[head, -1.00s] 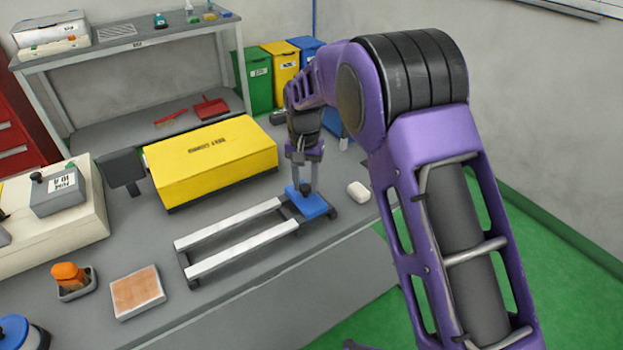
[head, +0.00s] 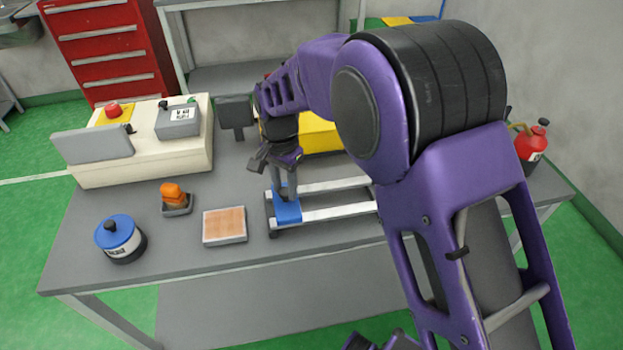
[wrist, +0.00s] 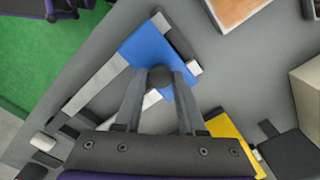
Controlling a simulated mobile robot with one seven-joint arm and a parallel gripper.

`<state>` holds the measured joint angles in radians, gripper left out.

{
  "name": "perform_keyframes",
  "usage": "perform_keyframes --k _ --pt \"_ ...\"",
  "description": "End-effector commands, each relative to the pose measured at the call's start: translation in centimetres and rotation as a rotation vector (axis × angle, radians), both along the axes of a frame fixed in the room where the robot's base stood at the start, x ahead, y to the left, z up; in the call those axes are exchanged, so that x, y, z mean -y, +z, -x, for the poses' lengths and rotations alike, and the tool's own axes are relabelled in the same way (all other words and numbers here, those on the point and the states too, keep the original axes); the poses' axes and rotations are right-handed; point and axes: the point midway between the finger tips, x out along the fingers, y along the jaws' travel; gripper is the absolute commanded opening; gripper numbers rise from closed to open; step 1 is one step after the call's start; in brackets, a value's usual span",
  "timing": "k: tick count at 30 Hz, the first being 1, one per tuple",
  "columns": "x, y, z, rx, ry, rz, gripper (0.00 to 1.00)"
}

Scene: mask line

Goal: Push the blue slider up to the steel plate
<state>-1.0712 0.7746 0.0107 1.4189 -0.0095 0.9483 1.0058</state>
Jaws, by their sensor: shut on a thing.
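The blue slider (head: 287,208) sits at the left end of a pair of pale rails (head: 335,212), beside the dark end piece. In the wrist view the slider (wrist: 150,48) lies against or very close to a dark grey end bar (wrist: 181,42); I cannot tell whether a thin gap is left. I cannot clearly tell the steel plate from this end piece. My gripper (head: 286,190) points down over the slider. In the wrist view its fingers (wrist: 160,80) are shut on the slider's dark knob (wrist: 160,76).
A tan-topped block (head: 224,225) lies left of the rails. An orange-topped item (head: 174,197) and a blue-lidded pot (head: 120,238) stand farther left. A yellow box (head: 320,134) is behind the rails, and a cream control console (head: 145,150) is at the back left.

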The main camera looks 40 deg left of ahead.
Motion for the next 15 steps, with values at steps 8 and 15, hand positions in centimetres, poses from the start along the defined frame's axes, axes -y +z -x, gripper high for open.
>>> perform_keyframes --k 8,15 --pt "-1.23 -0.02 1.57 -0.004 0.002 -0.002 0.0" --pt "-1.37 -0.02 1.72 -0.005 0.003 -0.004 0.0"
